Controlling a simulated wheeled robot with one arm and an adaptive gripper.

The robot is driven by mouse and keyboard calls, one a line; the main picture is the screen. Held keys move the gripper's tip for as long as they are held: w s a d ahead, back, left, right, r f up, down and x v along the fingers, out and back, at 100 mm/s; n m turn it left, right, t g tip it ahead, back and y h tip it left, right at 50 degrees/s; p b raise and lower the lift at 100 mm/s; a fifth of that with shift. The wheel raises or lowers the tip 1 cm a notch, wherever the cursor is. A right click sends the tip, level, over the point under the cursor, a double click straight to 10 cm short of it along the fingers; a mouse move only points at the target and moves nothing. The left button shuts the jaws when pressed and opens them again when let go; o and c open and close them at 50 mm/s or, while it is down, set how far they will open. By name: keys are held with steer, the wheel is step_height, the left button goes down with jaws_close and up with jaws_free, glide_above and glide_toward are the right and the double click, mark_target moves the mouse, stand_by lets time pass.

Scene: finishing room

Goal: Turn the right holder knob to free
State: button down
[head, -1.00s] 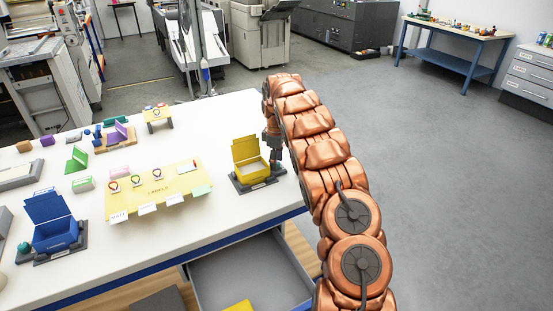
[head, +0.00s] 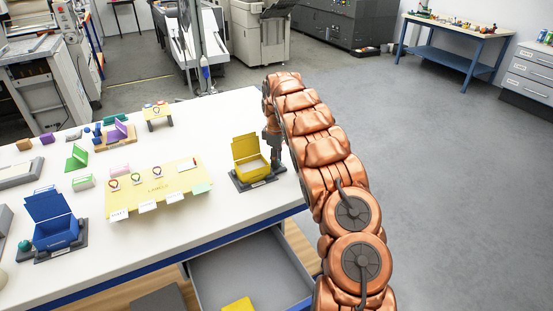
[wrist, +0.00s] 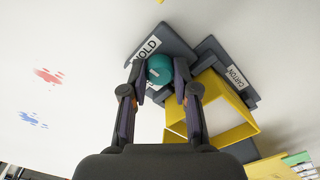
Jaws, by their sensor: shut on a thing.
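The right holder (wrist: 225,65) is a dark grey base with an open yellow box (head: 247,150) on it, at the table's right end. Its teal knob (wrist: 160,69) shows in the wrist view, beside a plate reading HOLD (wrist: 147,50). My gripper (wrist: 160,80) is shut around the knob, one finger on each side. In the head view my gripper (head: 276,158) is just right of the yellow box and hides the knob. A pale mark shows on the knob; its exact setting is hard to tell.
A left holder with a blue box (head: 54,222) and its own teal knob (head: 25,245) stands at the table's left front. A yellow label board (head: 150,196) lies between the holders. An open grey drawer (head: 248,272) juts out below the table edge.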

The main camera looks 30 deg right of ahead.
steer(key=shift+f+n+b, duration=0.15)
steer(key=shift+n+b, duration=0.15)
steer(key=shift+b, duration=0.2)
steer(key=n+b, duration=0.2)
steer(key=b, duration=0.1)
steer(key=shift+w+f+n+b, duration=0.1)
steer(key=shift+f+n+b, duration=0.05)
steer(key=shift+n+b, duration=0.2)
steer(key=n+b, duration=0.7)
steer(key=n, duration=0.3)
steer(key=shift+r, duration=0.2)
steer(key=shift+r+n, duration=0.15)
steer(key=shift+n, duration=2.1)
